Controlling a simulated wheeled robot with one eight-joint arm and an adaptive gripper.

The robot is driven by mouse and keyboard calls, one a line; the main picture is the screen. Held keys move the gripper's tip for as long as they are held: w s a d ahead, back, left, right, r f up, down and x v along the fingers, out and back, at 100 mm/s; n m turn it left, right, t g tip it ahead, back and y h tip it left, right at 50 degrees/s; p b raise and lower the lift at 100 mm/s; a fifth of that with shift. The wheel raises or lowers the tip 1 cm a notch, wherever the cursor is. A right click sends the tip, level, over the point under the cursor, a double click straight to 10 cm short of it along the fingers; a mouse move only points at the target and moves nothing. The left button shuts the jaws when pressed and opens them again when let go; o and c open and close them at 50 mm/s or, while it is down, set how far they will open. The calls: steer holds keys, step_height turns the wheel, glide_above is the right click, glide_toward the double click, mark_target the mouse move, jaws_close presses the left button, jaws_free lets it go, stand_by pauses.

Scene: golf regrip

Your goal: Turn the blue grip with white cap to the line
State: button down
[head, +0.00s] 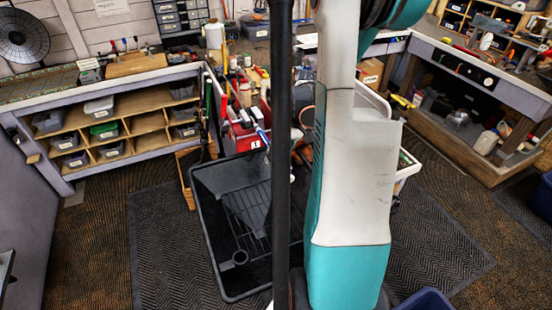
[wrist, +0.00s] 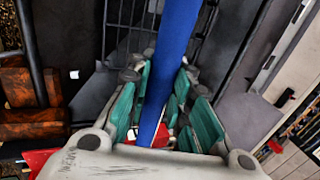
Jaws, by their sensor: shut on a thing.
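The blue grip (wrist: 174,38) runs from the top of the wrist view down between my fingers. My gripper (wrist: 158,88) is shut on it, with teal finger pads on both sides. A short blue piece, apparently the same grip, shows in the head view (head: 262,134) beside the red vise (head: 243,140). A dark pole and my arm hide the gripper in the head view. A red part (wrist: 158,136) shows beneath the grip between my fingers. I cannot make out the white cap or the line.
A shelf of bins (head: 105,128) stands at left and a workbench (head: 480,75) at right. The corner bench is crowded with tools and bottles. Dark mats (head: 160,255) cover open floor.

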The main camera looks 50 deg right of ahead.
steer(key=shift+y+b, duration=0.3)
steer(key=shift+b, duration=0.15)
steer(key=shift+t, duration=0.4)
steer(key=shift+r, duration=0.1)
steer(key=c, duration=1.4)
jaws_free()
steer(key=shift+o, duration=0.2)
steer(key=v, duration=1.2)
steer(key=shift+d, duration=0.2)
